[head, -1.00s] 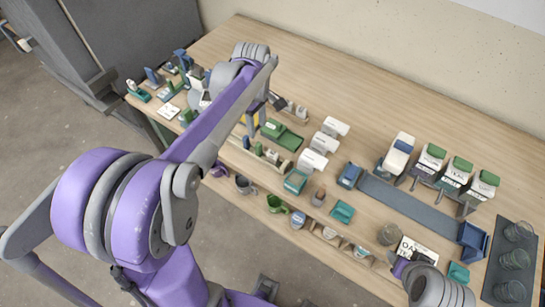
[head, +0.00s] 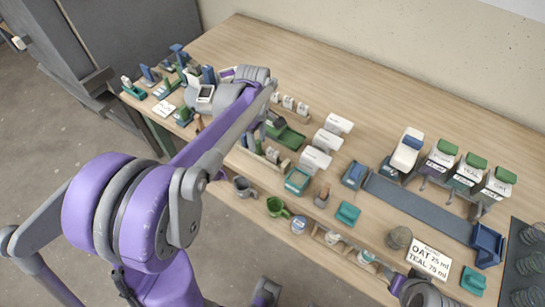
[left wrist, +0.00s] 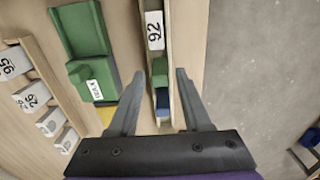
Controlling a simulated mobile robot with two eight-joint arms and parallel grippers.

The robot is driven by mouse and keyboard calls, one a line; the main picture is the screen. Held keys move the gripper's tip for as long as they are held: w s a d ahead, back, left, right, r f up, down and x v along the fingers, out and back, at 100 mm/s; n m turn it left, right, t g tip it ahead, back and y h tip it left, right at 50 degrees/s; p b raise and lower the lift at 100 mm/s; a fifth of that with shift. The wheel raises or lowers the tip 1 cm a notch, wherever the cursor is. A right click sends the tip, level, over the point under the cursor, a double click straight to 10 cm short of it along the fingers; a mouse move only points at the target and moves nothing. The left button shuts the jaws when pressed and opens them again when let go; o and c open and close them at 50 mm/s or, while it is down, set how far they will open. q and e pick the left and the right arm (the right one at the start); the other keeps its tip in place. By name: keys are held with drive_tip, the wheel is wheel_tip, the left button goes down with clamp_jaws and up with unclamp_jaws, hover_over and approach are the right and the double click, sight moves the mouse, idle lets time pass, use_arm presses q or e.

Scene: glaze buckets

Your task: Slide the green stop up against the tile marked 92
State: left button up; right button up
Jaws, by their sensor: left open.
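In the left wrist view, the green stop (left wrist: 160,72) is a small green block in a narrow wooden channel (left wrist: 172,30). The white tile marked 92 (left wrist: 154,30) lies in the same channel, farther up the picture, with a short gap between it and the stop. A dark blue block (left wrist: 162,103) sits on the near side of the stop. My left gripper (left wrist: 159,73) is open, its fingertips on either side of the channel at the stop. In the head view my left arm hides much of this area.
A green tray (left wrist: 78,28) with a labelled green block lies left of the channel. A rack of white numbered tiles (left wrist: 32,95) is farther left. In the head view, cups (head: 277,207) and a lettered card (head: 430,262) stand along the front of the table (head: 330,75).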

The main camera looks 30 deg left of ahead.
sight(271, 149)
use_arm(q)
clamp_jaws()
drive_tip(key=shift+s+d, duration=0.2)
drive_tip(key=shift+d, duration=2.2)
drive_tip(key=shift+o, duration=0.2)
unclamp_jaws()
drive_tip(key=shift+r, duration=0.15)
wheel_tip(271, 149, up, 7)
drive_tip(key=p, duration=0.4)
drive_tip(key=shift+a+p, duration=0.1)
drive_tip(key=shift+p, duration=0.25)
